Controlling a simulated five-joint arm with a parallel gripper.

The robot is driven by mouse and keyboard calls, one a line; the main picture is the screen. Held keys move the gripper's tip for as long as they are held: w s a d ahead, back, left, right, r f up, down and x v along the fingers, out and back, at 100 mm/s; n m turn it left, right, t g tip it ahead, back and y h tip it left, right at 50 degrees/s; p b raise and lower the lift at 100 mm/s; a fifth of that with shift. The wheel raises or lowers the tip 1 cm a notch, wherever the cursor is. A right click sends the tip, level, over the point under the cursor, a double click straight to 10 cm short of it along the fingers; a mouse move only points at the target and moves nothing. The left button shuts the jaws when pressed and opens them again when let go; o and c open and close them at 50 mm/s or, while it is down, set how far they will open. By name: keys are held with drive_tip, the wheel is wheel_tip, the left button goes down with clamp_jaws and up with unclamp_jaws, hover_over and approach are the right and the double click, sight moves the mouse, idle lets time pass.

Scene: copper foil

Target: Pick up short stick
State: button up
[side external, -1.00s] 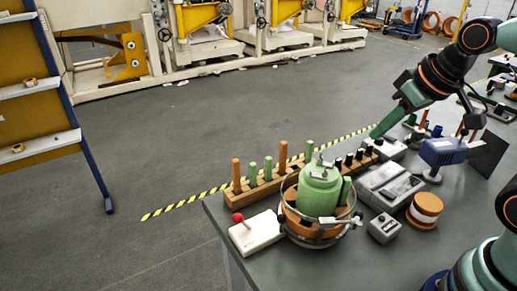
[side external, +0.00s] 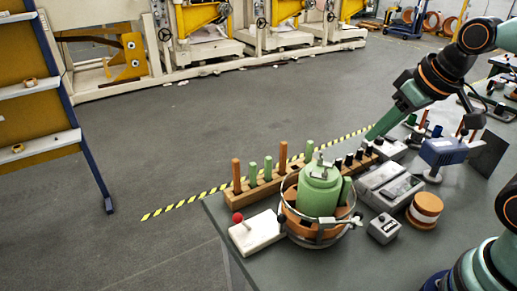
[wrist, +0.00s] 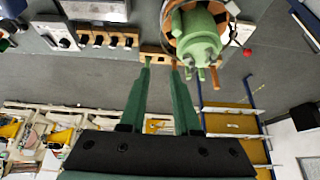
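A wooden rack (side external: 264,191) on the table holds upright sticks of different heights. Orange sticks (side external: 236,176) are taller than the green sticks (side external: 253,175) beside them. Several short black-topped pegs (side external: 349,159) stand at its right end, and they also show in the wrist view (wrist: 112,41). Which one is the short stick I cannot tell. My gripper (side external: 368,138) hangs behind the right end of the rack, pointing down to the left. In the wrist view my gripper (wrist: 161,65) is open, its two green fingers apart. I see no stick held between them.
A green canister (side external: 320,190) in a ringed orange holder stands before the rack. A white box with a red knob (side external: 256,231), a grey box (side external: 384,229), an orange-and-white spool (side external: 425,208) and a grey device (side external: 388,186) are nearby. A blue device (side external: 442,152) stands right of my gripper.

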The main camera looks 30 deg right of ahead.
drive_tip(key=shift+o, duration=1)
drive_tip(key=n+g, duration=0.6)
drive_tip(key=n, duration=1.2)
hover_over(268, 169)
drive_tip(key=f, duration=0.8)
drive_tip(key=shift+w+d, duration=0.3)
drive_tip(key=shift+d, duration=0.1)
drive_tip(key=shift+w+a+f, duration=0.1)
drive_tip(key=shift+a+f, duration=0.05)
drive_tip(key=shift+f, duration=0.5)
wheel_tip(268, 169, down, 11)
drive_tip(key=shift+f, duration=0.1)
